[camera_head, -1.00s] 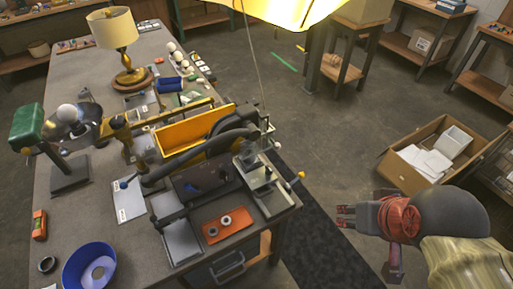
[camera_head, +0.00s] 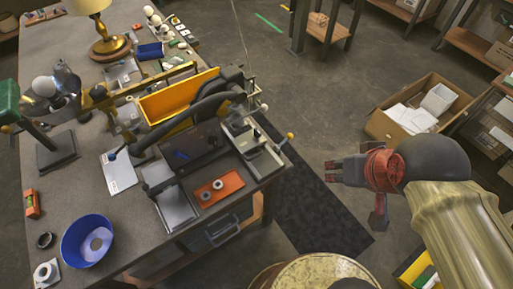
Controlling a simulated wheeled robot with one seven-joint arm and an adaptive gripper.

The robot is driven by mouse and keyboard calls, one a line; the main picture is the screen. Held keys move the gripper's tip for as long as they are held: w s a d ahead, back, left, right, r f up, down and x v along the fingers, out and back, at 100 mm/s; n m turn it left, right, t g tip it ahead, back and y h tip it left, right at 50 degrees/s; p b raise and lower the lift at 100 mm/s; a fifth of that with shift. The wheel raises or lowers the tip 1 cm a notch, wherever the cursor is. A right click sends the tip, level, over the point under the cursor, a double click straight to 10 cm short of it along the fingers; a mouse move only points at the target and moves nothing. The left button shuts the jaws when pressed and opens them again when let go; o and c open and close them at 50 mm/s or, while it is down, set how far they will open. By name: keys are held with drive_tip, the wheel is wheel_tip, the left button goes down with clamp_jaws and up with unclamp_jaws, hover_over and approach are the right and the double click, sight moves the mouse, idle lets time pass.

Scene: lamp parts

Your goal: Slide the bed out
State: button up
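A bench machine stands on the near right part of the workbench (camera_head: 75,190). It has a yellow-orange tray (camera_head: 178,98), black arms and a dark flat base (camera_head: 195,152). At its right end, by the bench edge, is a light metal slide section (camera_head: 255,148) with a yellow-knobbed lever (camera_head: 290,136). I cannot tell for sure which part is the bed. My gripper (camera_head: 330,172) is off the bench to the right, over the floor, pointing left and apart from the machine. It appears empty; its finger gap is too small to judge.
An orange plate with two rings (camera_head: 219,190) and a blue bowl (camera_head: 88,240) are on the bench. A drawer handle (camera_head: 222,231) is below its edge. A black mat (camera_head: 318,215) lies on the floor. An open cardboard box (camera_head: 418,108) is at the right. A round wooden top (camera_head: 313,272) shows at the bottom.

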drive_tip(key=shift+c, duration=0.5)
drive_tip(key=shift+a+r+p, duration=0.2)
drive_tip(key=shift+r+p, duration=0.1)
drive_tip(key=shift+p, duration=0.05)
drive_tip(key=shift+c, duration=0.7)
drive_tip(key=n+g+y+p, duration=0.1)
drive_tip(key=n+g+p, duration=0.3)
drive_tip(key=n+p, duration=1.4)
approach(256, 155)
drive_tip(key=n+b, duration=0.6)
drive_tip(key=shift+n, duration=0.3)
drive_tip(key=shift+w+a+f+b, duration=0.1)
drive_tip(key=shift+w+f, duration=0.1)
drive_tip(key=shift+f, duration=1.1)
drive_tip(key=shift+w+a+f+b, duration=0.1)
drive_tip(key=shift+w+f, duration=0.15)
drive_tip(key=shift+f, duration=1.05)
drive_tip(key=shift+w+a+f+b, duration=0.1)
drive_tip(key=shift+w+f, duration=0.1)
drive_tip(key=shift+f, duration=1.15)
drive_tip(key=shift+c, duration=1.3)
